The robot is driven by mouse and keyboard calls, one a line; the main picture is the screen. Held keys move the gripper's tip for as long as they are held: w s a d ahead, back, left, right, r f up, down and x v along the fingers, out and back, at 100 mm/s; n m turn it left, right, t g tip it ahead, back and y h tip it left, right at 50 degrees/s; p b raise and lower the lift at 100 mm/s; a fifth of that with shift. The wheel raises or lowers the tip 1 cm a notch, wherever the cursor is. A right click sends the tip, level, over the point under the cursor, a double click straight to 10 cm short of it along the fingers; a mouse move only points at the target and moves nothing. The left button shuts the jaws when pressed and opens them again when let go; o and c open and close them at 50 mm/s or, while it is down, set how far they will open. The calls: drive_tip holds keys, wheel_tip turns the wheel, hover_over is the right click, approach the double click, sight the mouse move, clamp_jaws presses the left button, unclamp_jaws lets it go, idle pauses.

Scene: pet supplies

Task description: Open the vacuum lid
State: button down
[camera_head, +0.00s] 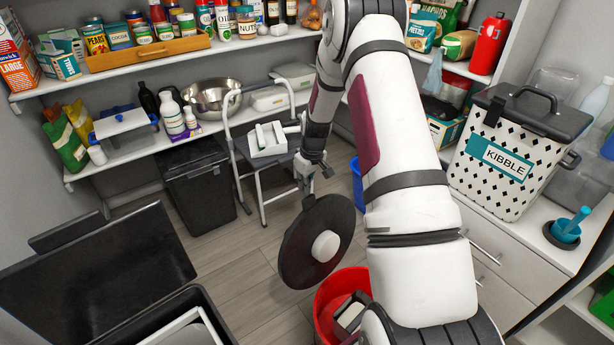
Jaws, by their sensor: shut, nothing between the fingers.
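A round dark disc (302,262) with a white hub on its face stands steeply tilted near the picture's centre; it looks like the vacuum lid. Below and right of it is an open red tub (325,304), which looks like the vacuum body, with dark and white things inside. My arm covers the tub's right side, and whether disc and tub are joined cannot be seen. My gripper (309,201) is shut and empty at the disc's upper left edge. Whether it touches the disc I cannot tell.
A black box (150,318) with a raised dark lid (90,270) is at lower left. A grey step stool (262,160) and black bin (198,185) stand behind. A kibble container (512,160) sits on the right counter. Bare floor (235,258) shows left of the disc.

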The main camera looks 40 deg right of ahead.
drive_tip(key=shift+s+d+r, duration=0.1)
drive_tip(key=shift+s+r, duration=0.1)
drive_tip(key=shift+s, duration=0.4)
drive_tip(key=shift+s+d+r, duration=0.1)
drive_tip(key=shift+s+r, duration=0.1)
drive_tip(key=shift+s, duration=0.4)
drive_tip(key=shift+s+d+r, duration=0.1)
drive_tip(key=shift+s+r, duration=0.1)
drive_tip(key=shift+s, duration=0.4)
drive_tip(key=s+p, duration=0.1)
drive_tip(key=s, duration=0.1)
drive_tip(key=s+r+p, duration=0.1)
drive_tip(key=s, duration=0.1)
drive_tip(key=s+d, duration=0.1)
drive_tip(key=s, duration=0.1)
drive_tip(key=shift+r+p, duration=0.25)
drive_tip(key=shift+p, duration=0.15)
drive_tip(key=shift+s+f, duration=0.1)
drive_tip(key=shift+s, duration=0.2)
wheel_tip(320, 180, up, 12)
hover_over(327, 206)
drive_tip(key=s, duration=0.3)
drive_tip(key=shift+s+d, duration=0.1)
drive_tip(key=shift+d, duration=0.15)
drive_tip(key=shift+a, duration=0.1)
